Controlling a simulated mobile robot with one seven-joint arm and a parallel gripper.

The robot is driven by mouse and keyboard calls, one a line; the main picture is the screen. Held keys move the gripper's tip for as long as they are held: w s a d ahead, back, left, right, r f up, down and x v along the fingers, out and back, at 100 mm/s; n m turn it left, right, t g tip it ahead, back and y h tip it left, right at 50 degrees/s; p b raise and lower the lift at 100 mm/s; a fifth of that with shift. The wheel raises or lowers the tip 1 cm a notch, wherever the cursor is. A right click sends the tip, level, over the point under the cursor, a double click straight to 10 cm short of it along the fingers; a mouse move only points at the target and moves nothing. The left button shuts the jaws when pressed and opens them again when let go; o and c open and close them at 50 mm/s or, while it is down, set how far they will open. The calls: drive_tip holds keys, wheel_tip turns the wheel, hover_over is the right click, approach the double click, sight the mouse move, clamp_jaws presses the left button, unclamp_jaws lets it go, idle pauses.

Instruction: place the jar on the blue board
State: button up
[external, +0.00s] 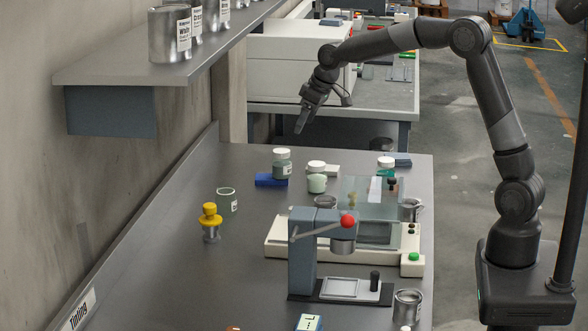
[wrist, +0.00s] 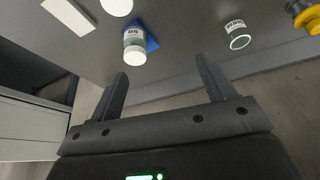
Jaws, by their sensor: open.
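A labelled grey-green jar with a white lid (external: 282,170) stands upright on the blue board (external: 265,181) on the grey bench. In the wrist view the jar (wrist: 134,46) is seen from above, and the blue board (wrist: 152,37) shows beside and behind it. The jar's base contact is partly hidden there. My gripper (external: 301,128) is above the far part of the bench, above and apart from the jar. In the wrist view its two fingers (wrist: 162,71) are spread with nothing between them.
An open glass jar (external: 228,200) and a yellow-topped item (external: 210,218) are nearer left. A shelf with cans (external: 225,40) overhangs the left side.

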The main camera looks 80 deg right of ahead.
drive_tip(key=s+a+r+n, duration=0.1)
drive_tip(key=s+a+r, duration=0.3)
drive_tip(key=s+a, duration=0.4)
drive_tip(key=s+a+r, duration=0.4)
drive_tip(key=s+a, duration=0.4)
drive_tip(key=s, duration=0.1)
drive_tip(key=s+a+f, duration=0.2)
drive_tip(key=s+a, duration=0.2)
drive_tip(key=s, duration=0.5)
drive_tip(key=s+a+f+n+t+y, duration=0.1)
drive_tip(key=s+a, duration=0.3)
drive_tip(key=s, duration=0.5)
drive_tip(key=shift+s+f, duration=0.25)
drive_tip(key=shift+f, duration=0.5)
